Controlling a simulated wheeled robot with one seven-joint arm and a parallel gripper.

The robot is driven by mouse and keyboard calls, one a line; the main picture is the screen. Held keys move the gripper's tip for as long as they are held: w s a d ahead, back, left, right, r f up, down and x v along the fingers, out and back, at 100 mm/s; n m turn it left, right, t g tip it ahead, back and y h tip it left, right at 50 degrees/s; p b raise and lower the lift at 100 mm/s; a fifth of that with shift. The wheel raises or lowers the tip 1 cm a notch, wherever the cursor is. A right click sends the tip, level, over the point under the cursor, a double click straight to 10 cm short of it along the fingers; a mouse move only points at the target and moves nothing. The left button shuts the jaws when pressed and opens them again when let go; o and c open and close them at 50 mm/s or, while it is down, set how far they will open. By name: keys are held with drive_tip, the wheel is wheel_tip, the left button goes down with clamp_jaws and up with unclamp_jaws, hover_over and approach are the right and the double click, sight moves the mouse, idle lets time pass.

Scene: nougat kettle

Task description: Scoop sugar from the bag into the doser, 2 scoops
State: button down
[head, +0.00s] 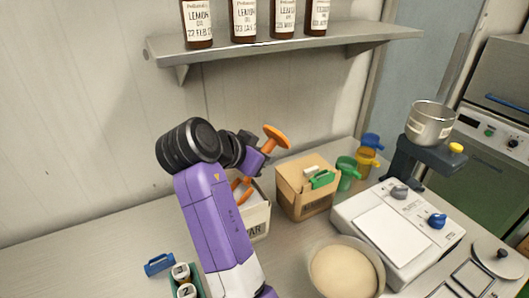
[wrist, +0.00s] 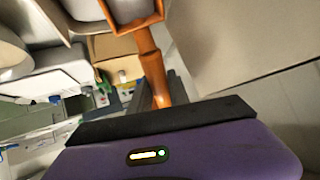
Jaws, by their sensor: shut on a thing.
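My gripper (head: 254,159) is shut on the handle of an orange scoop (head: 276,138). The handle's flared end sticks out to the upper right, and more orange shows below the gripper at the sugar bag's mouth. In the wrist view the orange scoop (wrist: 152,75) runs up from the jaws to a square-rimmed head at the top edge, cut off by the frame. The white sugar bag (head: 258,222), its label ending in "AR", is partly hidden behind my purple arm. A metal pot (head: 431,124), possibly the doser, sits on a dark stand at the right. Sugar in the scoop cannot be made out.
A cardboard box (head: 304,204) with a green scoop on top stands right of the bag. Green (head: 347,174), yellow (head: 366,162) and blue cups are behind it. A bowl (head: 377,284) of pale powder and a white machine (head: 433,222) stand nearer. A bottle shelf (head: 290,48) hangs above.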

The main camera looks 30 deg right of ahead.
sight(271, 138)
drive_tip(key=shift+s+a+f+b, duration=0.1)
drive_tip(key=shift+a+f+b, duration=0.1)
drive_tip(key=shift+f+b, duration=0.3)
drive_tip(key=shift+a+f+b, duration=0.15)
drive_tip(key=shift+f+b, duration=0.05)
drive_tip(key=shift+f, duration=0.5)
drive_tip(key=shift+a+y, duration=0.1)
drive_tip(key=shift+y, duration=0.2)
drive_tip(key=y+p, duration=0.1)
drive_tip(key=p, duration=0.1)
drive_tip(key=d+r+g+y+p, duration=0.1)
drive_tip(key=y+p, duration=0.2)
drive_tip(key=p, duration=0.1)
drive_tip(key=shift+w+d+r+m+g+p, duration=0.2)
drive_tip(key=shift+d+r+m+g+p, duration=0.1)
drive_tip(key=shift+g+p, duration=0.1)
drive_tip(key=shift+y, duration=0.8)
drive_tip(key=shift+w+d+r+p, duration=0.1)
drive_tip(key=shift+d+r+p, duration=0.25)
drive_tip(key=shift+r+p, duration=0.5)
drive_tip(key=shift+w+d+r+p, duration=0.1)
drive_tip(key=shift+d+r+p, duration=0.2)
drive_tip(key=shift+r+p, duration=0.5)
drive_tip(key=shift+w+d+r+p, duration=0.1)
drive_tip(key=shift+d+r+p, duration=0.25)
drive_tip(key=shift+r+p, duration=0.45)
drive_tip(key=shift+f, duration=0.2)
